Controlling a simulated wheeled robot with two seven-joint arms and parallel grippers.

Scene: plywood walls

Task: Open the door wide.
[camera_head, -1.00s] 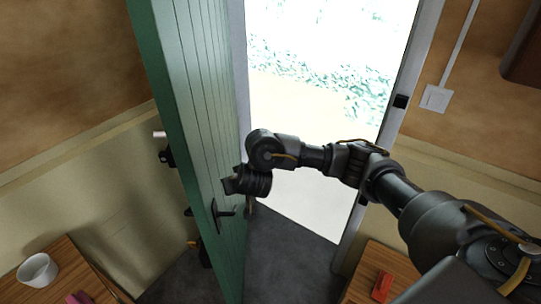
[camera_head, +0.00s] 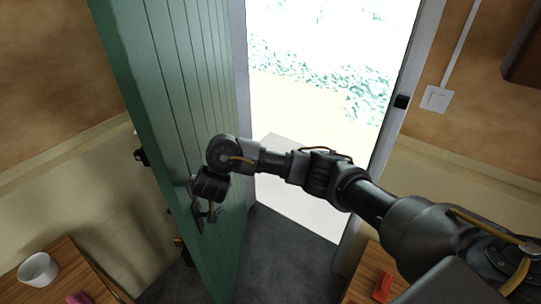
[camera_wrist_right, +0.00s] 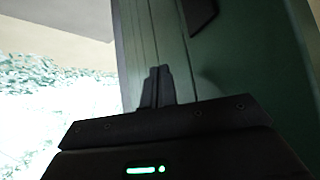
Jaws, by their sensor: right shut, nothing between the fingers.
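The green plank door (camera_head: 180,90) stands ajar, swung into the room towards the left, with the bright doorway (camera_head: 320,100) open to its right. Its dark handle (camera_head: 200,216) is partly hidden behind my right gripper (camera_head: 203,200). My right arm reaches in from the right across the doorway, and the gripper is at the door's face near the handle. In the right wrist view the fingers (camera_wrist_right: 157,88) are closed together in front of the green door (camera_wrist_right: 230,70), with nothing between them. Whether they touch the door cannot be told. My left gripper is not in view.
A wooden table (camera_head: 70,262) with a white cup (camera_head: 38,270) and a pink object (camera_head: 78,298) stands at lower left, near the door's swing. Another wooden surface with a red object (camera_head: 381,287) is at lower right. Dark floor (camera_head: 285,255) lies clear between.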

